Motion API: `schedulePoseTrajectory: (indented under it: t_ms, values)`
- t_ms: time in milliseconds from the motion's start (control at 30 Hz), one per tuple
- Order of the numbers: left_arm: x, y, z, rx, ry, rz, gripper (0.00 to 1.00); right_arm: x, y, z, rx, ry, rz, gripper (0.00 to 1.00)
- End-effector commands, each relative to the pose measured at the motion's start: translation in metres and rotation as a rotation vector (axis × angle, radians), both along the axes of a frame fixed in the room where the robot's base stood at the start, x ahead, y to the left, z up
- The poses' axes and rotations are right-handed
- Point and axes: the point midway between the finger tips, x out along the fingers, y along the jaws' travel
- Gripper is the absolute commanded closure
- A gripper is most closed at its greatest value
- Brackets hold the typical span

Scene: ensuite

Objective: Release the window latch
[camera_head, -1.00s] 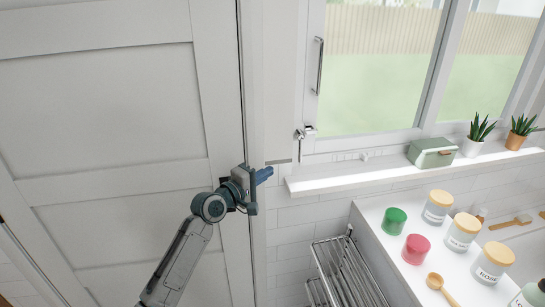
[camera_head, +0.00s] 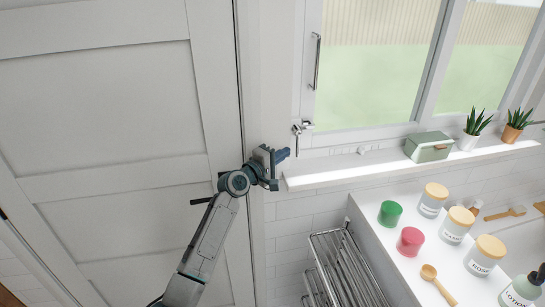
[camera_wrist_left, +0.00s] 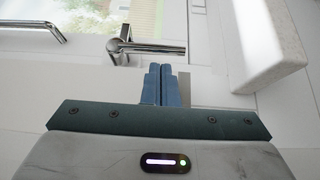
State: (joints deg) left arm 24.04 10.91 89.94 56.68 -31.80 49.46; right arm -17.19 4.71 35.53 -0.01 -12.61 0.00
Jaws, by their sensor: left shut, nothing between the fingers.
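The window latch (camera_head: 301,128) is a small chrome lever piece low on the left edge of the white window frame, below a long vertical bar handle (camera_head: 316,62). In the left wrist view the latch (camera_wrist_left: 148,46) lies just beyond my fingertips, with its lever running sideways. My left gripper (camera_head: 283,155) is below and slightly left of the latch in the head view. Its blue fingers (camera_wrist_left: 162,70) are together and empty, and appear apart from the latch. My right gripper is not in view.
A white sill (camera_head: 345,172) runs below the window, close to my left gripper, with a green box (camera_head: 428,147) and two potted plants. A white door (camera_head: 110,110) stands at left. A metal rack (camera_head: 345,265) and a counter with jars (camera_head: 430,200) are at lower right.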

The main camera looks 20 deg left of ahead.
Motion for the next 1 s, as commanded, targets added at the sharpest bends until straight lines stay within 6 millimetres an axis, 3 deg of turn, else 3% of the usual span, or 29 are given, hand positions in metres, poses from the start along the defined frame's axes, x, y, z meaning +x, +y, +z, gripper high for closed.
schedulePoseTrajectory:
  t_ms: [200,567,1000]
  values:
    - [0.016,-0.006,0.0,0.0,0.001,0.0,1.0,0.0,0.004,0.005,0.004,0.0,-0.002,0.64]
    - [0.017,-0.007,-0.001,0.001,0.0,0.0,1.0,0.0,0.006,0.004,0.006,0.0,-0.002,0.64]
    - [0.019,-0.01,-0.005,-0.049,-0.034,0.0,1.0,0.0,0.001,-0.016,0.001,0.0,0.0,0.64]
